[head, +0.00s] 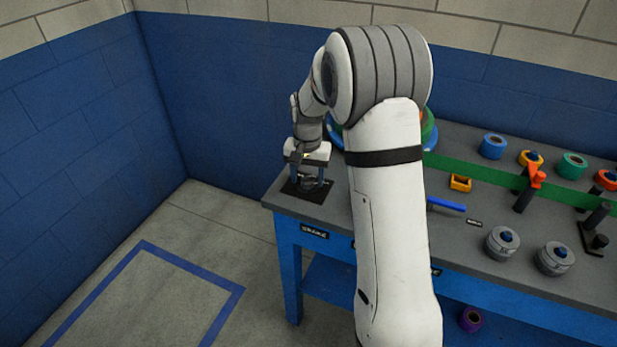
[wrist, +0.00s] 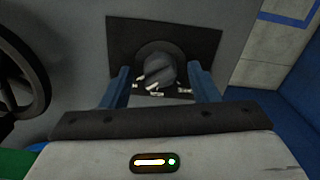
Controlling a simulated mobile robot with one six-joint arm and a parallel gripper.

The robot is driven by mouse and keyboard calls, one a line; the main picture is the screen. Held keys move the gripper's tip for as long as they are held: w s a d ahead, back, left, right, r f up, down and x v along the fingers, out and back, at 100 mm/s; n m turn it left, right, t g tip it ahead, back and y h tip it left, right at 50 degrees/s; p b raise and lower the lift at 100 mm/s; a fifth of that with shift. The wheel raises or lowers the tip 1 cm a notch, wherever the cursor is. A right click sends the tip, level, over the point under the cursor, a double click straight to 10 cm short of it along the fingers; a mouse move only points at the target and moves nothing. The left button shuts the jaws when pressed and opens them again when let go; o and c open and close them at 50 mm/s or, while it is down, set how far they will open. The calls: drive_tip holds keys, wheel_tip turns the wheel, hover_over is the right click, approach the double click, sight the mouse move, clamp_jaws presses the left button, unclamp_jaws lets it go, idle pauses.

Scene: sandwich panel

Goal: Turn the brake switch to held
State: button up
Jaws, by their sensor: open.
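The brake switch is a dark round knob (wrist: 160,66) on a black square plate (wrist: 122,32). The plate also shows in the head view (head: 318,196) at the left end of the workbench, where my gripper partly covers the knob. A pale pointer mark on the knob faces toward the lower left in the wrist view. Small pale labels sit along the knob's near edge, too small to read. My gripper (wrist: 161,80) is open, its two blue fingers on either side of the knob. It also shows over the plate in the head view (head: 308,174). Whether the fingers touch the knob is unclear.
The grey bench top (head: 455,245) holds several tape rolls, a green strip (head: 470,172), a blue pen-like bar (head: 446,204) and two grey discs (head: 503,243) to the right. A dark wheel (wrist: 22,80) stands left of the switch in the wrist view. Blue walls stand behind and left.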

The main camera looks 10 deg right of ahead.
sight(308, 178)
wheel_tip(308, 178, up, 7)
drive_tip(key=shift+r, duration=0.1)
idle(0.5)
drive_tip(key=shift+s+r, duration=0.15)
drive_tip(key=shift+r, duration=0.05)
drive_tip(key=s+r+n+t+p, duration=0.1)
drive_tip(key=s+r+n, duration=0.1)
drive_tip(key=s, duration=1.2)
drive_tip(key=s+r+n+t+p, duration=0.1)
drive_tip(key=s+r, duration=0.3)
drive_tip(key=s, duration=1)
drive_tip(key=shift+d+r+n+t, duration=0.2)
drive_tip(key=shift+r+n+t, duration=0.15)
drive_tip(key=shift+n, duration=0.55)
drive_tip(key=shift+c, duration=0.2)
